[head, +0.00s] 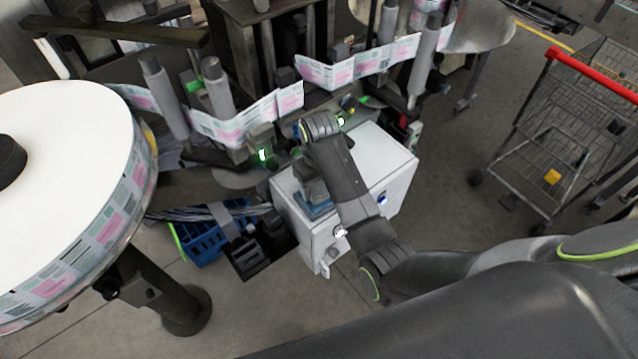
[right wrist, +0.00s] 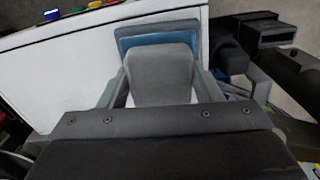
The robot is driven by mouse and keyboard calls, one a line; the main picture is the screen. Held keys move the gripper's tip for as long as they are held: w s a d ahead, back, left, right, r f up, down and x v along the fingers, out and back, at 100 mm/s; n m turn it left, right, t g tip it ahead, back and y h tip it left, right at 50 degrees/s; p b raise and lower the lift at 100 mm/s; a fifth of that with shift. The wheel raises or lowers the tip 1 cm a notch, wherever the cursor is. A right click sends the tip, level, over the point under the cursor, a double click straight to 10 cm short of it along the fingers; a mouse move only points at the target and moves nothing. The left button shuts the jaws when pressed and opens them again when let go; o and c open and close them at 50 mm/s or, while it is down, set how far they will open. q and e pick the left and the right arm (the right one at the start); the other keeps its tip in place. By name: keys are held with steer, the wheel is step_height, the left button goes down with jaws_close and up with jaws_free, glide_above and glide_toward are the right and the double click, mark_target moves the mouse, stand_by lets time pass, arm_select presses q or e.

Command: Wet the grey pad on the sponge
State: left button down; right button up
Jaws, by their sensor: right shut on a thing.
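My right gripper (head: 313,187) is shut on the grey pad (right wrist: 160,79), which sits between its two fingers in the right wrist view. The blue sponge (right wrist: 150,40) shows just past the pad's far edge, in a grey-blue holder on top of the white cabinet. In the head view the blue sponge and holder (head: 318,209) are partly covered by my right gripper and wrist. The pad overlaps the sponge in the wrist view; I cannot tell whether they touch. My left gripper is not in view.
The white cabinet (head: 402,172) carries coloured buttons (right wrist: 90,6) along one edge. A label web (head: 235,128) runs over rollers behind it. A large label reel (head: 70,190) stands at left, a blue crate (head: 203,243) on the floor, and a wire trolley (head: 570,130) at right.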

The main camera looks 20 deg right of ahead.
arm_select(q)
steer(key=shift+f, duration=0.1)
arm_select(e)
steer(key=shift+f, duration=0.4)
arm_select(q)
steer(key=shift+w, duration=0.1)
arm_select(e)
steer(key=shift+s+f, duration=0.1)
steer(key=shift+f, duration=0.05)
stand_by(1.2)
steer(key=shift+s, duration=0.1)
